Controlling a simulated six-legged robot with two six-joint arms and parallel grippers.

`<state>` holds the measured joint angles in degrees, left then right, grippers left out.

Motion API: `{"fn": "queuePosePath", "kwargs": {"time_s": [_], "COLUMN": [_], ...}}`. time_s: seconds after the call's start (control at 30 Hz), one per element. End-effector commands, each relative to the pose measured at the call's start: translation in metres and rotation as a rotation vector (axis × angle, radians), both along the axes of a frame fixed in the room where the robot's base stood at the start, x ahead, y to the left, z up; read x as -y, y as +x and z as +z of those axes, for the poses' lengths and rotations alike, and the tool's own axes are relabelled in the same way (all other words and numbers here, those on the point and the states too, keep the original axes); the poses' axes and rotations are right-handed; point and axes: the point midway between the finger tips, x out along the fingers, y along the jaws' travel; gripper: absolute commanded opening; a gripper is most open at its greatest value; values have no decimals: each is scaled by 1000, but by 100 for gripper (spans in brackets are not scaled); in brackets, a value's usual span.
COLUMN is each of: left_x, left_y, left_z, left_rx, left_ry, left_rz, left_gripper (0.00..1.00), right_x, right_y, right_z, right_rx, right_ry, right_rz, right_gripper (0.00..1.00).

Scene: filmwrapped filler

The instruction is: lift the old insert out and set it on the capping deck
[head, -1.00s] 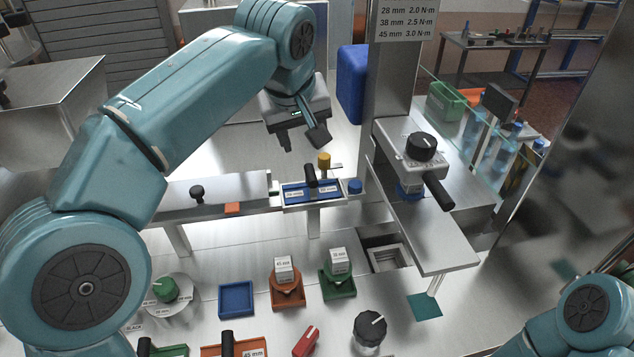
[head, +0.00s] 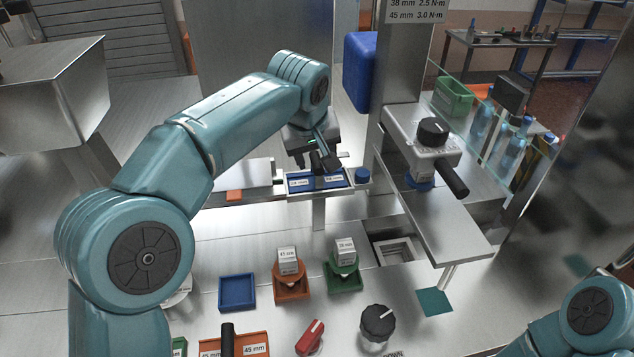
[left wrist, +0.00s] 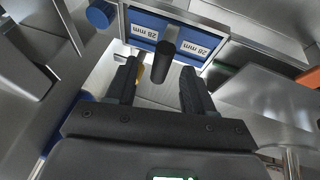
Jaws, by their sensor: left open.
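The old insert is a blue plate (head: 299,184) with two white 28 mm labels and a black upright handle, sitting in a metal-edged seat on the rail. In the left wrist view the blue insert (left wrist: 141,31) is at the top, and its black handle (left wrist: 166,62) points toward the camera. My left gripper (head: 318,162) is open right over the insert in the head view. In the left wrist view its two black fingers (left wrist: 160,85) stand apart, with the handle's end showing between them; contact is not visible. My right gripper is out of view.
A capping head with a black knob (head: 433,131) and a metal plate stands right of the insert. A blue cap (head: 361,176) is beside the seat. In front are an empty blue tray (head: 237,292), trays with labelled boxes, and an orange 45 mm insert (head: 255,340) with a black handle.

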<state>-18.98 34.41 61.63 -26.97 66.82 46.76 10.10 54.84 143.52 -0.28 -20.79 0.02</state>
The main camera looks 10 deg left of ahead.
Motion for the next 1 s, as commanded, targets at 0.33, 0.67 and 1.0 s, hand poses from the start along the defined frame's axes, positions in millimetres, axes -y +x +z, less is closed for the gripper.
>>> {"fn": "queuePosePath", "kwargs": {"time_s": [0.33, 0.67, 1.0], "left_x": [-1, -1, -1], "left_y": [15, 15, 16], "left_z": [-32, -32, -24], "left_rx": [-1, -1, 0], "left_ry": [0, 0, 0], "left_rz": [1, 1, 1], "left_gripper": [53, 0, 0], "right_x": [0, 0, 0], "right_y": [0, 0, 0], "right_z": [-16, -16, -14], "right_rx": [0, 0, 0], "right_ry": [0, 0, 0], "right_rz": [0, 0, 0], "right_gripper": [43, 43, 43]}}
